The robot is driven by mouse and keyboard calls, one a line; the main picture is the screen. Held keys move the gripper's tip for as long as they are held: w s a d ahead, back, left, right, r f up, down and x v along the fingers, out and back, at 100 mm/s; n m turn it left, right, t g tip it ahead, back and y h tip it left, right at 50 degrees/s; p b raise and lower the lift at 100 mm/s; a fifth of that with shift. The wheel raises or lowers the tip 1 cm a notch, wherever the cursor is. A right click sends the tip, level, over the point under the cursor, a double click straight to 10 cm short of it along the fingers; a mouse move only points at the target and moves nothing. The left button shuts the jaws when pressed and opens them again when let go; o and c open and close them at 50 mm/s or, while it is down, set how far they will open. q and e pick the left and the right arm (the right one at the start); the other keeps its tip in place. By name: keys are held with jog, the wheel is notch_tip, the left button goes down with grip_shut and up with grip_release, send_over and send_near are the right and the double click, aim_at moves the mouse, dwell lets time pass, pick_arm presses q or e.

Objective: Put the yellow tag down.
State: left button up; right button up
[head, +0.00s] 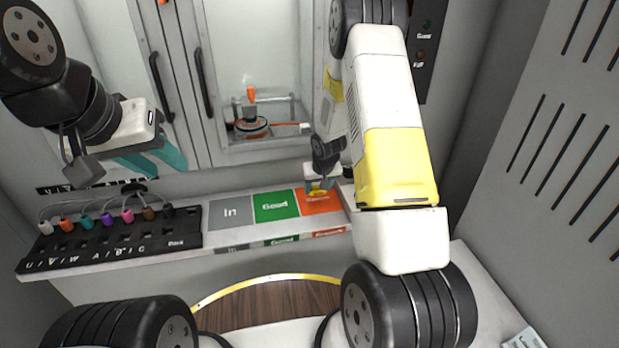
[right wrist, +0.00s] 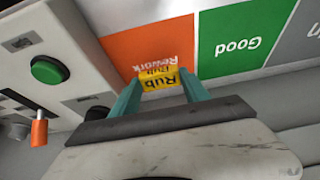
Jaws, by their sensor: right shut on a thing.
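The yellow tag (right wrist: 160,83), with dark lettering that starts "Rub", is between the teal fingertips of my right gripper (right wrist: 163,88) in the right wrist view. That gripper is shut on it. The tag overlaps the lower part of the orange "Rework" field (right wrist: 130,55); I cannot tell whether it touches the surface. In the head view my right gripper (head: 320,186) is over the orange field (head: 318,205), with the yellow tag (head: 319,194) small beneath it. My left gripper (head: 168,168) is open and empty, raised at the left above the shelf.
Green "Good" (head: 276,207) and grey "In" (head: 231,214) fields lie left of the orange one. A black rack (head: 110,240) with coloured plugs stands at the shelf's left. A green button (right wrist: 47,69) sits on a panel beside the orange field. A glazed cabinet (head: 262,75) stands behind.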

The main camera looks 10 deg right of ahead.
aim_at(320, 190)
jog(key=shift+w+d, duration=0.2)
jog(key=shift+w+d+f, duration=0.1)
jog(key=shift+w+f, duration=0.05)
jog(key=shift+f, duration=0.75)
jog(key=shift+w+f, duration=0.1)
jog(key=shift+f, duration=0.8)
jog(key=o, duration=1.3)
jog(key=shift+f, duration=0.1)
